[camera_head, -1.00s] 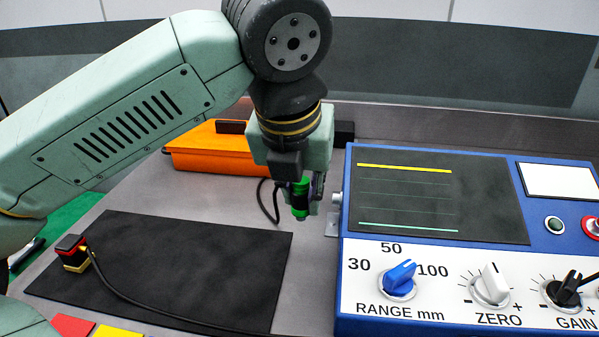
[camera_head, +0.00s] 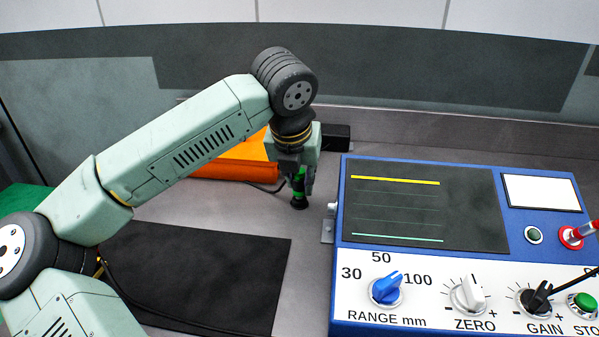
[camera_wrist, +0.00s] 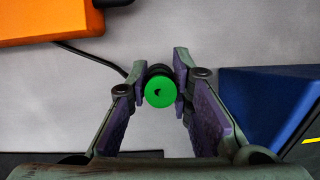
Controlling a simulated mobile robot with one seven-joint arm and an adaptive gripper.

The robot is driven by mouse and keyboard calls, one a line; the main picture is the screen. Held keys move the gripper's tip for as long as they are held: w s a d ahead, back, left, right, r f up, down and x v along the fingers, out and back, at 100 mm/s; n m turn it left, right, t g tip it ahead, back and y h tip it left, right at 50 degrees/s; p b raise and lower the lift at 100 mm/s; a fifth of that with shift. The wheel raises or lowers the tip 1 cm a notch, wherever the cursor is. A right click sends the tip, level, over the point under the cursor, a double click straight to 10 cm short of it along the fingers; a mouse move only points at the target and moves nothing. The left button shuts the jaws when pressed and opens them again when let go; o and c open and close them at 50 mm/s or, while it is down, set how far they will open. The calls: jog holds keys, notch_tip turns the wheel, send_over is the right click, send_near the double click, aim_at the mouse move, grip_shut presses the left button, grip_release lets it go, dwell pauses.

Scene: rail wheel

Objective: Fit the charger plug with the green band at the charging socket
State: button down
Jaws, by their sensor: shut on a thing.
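The charger plug with the green band (camera_head: 299,190) is upright between the fingers of my gripper (camera_head: 302,180), with a dark lower end. In the wrist view my gripper (camera_wrist: 161,78) is shut on the plug (camera_wrist: 159,92), whose round green face with a small dark mark shows. I cannot tell whether its lower end touches the table. I cannot clearly make out the charging socket. A small metal fitting (camera_head: 328,226) sticks out of the left side of the blue instrument, just right of the plug and apart from it.
The blue instrument (camera_head: 337,315), with knobs and a screen, stands to the right. An orange case (camera_head: 235,171) and a black block (camera_head: 336,138) are behind the gripper. A dark cable (camera_wrist: 95,62) runs near the plug. A black mat (camera_head: 200,275) lies front left; bare table lies between.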

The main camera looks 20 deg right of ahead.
jog(key=shift+f+b, duration=0.4)
jog(key=shift+b, duration=0.15)
jog(key=shift+f+b, duration=0.25)
jog(key=shift+b, duration=0.1)
jog(key=c, duration=1.4)
grip_release()
jog(key=shift+c, duration=0.2)
jog(key=shift+r, duration=0.15)
